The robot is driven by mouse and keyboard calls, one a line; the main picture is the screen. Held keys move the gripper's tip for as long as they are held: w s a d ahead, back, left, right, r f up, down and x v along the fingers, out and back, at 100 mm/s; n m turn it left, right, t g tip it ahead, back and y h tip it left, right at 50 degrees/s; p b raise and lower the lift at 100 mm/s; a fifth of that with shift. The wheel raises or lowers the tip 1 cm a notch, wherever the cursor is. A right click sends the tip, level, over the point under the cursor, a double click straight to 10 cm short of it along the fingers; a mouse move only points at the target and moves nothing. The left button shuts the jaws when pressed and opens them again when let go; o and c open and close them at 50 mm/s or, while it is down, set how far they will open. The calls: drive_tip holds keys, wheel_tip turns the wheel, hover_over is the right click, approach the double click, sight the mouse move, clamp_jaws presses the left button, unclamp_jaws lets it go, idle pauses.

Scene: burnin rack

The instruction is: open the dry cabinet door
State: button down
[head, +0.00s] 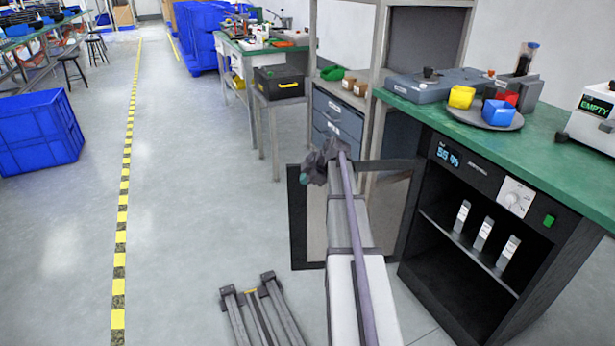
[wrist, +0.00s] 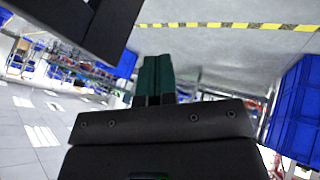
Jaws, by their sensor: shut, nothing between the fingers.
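The dry cabinet (head: 437,262) is black and stands under the green bench at the right of the head view. Its front is open, showing a shelf with several white-labelled items. Its door (head: 297,225), a dark frame around a clear pane, stands swung wide out to the left, partly hidden behind my arm. My gripper (head: 314,174) is near the door's upper left part; I cannot tell whether it touches the door. In the wrist view my green fingers (wrist: 154,76) are together with nothing between them. A dark frame corner (wrist: 108,28), probably the door's, shows at the upper left.
Blue crates (head: 38,130) stand on the floor at left, beside a yellow-black floor stripe (head: 124,185). A grey drawer unit (head: 338,115) stands behind the door. A round tray (head: 488,120) with coloured cubes sits on the bench.

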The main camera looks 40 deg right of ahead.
drive_tip(key=s+a+p+v, duration=0.1)
drive_tip(key=a+p+v, duration=0.1)
drive_tip(key=p+v, duration=0.6)
drive_tip(key=shift+s+v, duration=0.25)
drive_tip(key=shift+v, duration=0.95)
drive_tip(key=shift+f, duration=0.15)
